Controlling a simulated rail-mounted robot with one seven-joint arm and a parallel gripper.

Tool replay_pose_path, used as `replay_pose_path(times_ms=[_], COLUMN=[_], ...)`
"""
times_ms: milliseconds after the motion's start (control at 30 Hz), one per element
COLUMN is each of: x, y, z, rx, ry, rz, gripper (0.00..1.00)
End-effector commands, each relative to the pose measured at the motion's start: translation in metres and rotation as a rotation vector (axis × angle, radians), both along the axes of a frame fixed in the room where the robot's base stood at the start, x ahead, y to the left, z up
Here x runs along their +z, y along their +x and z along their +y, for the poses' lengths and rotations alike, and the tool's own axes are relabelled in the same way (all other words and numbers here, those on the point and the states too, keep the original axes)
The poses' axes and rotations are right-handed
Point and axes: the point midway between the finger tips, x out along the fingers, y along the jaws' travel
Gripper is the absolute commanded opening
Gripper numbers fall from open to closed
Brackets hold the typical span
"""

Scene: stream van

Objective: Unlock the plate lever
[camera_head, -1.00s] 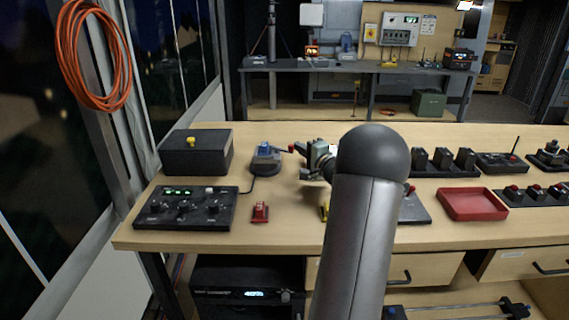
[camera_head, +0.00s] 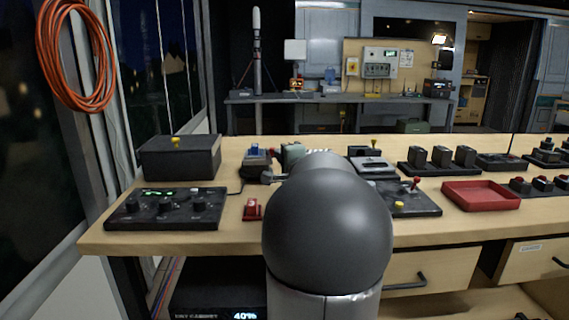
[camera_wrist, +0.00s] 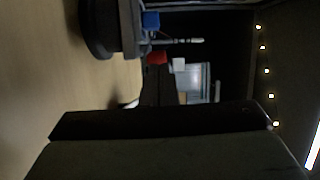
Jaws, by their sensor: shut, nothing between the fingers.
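A dark device with a blue top (camera_head: 255,153) stands on the bench left of my arm. In the wrist view its blue part (camera_wrist: 151,20) shows at the top, with a red block (camera_wrist: 157,57) below it. I cannot tell for sure which part is the plate lever. A dark plate (camera_head: 418,203) with a red-tipped lever (camera_head: 416,183) and a yellow knob (camera_head: 399,205) lies right of my arm. My gripper (camera_head: 270,178) is shut and empty beside the blue-topped device, mostly hidden by my arm. Its dark body fills the lower wrist view; contact cannot be told.
A black box (camera_head: 180,160), a control panel (camera_head: 165,210) and a small red switch (camera_head: 252,209) stand on the left. A red tray (camera_head: 481,196) and several switch blocks stand on the right. Bare bench (camera_head: 232,225) shows at the front left.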

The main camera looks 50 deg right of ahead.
Motion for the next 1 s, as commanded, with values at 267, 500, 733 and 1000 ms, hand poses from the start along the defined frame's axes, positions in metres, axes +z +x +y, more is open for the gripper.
replay_pose_path(times_ms=[267, 500, 733, 1000], x=[-0.006, -0.003, -0.003, -0.002], y=[-0.018, -0.022, -0.022, -0.022], z=[0.04, 0.047, 0.047, 0.047], rx=[-0.001, -0.004, -0.004, -0.003], ry=[0.0, 0.001, 0.001, 0.001], rz=[-0.002, 0.0, 0.0, 0.0], gripper=[0.0, 0.0, 0.0, 0.0])
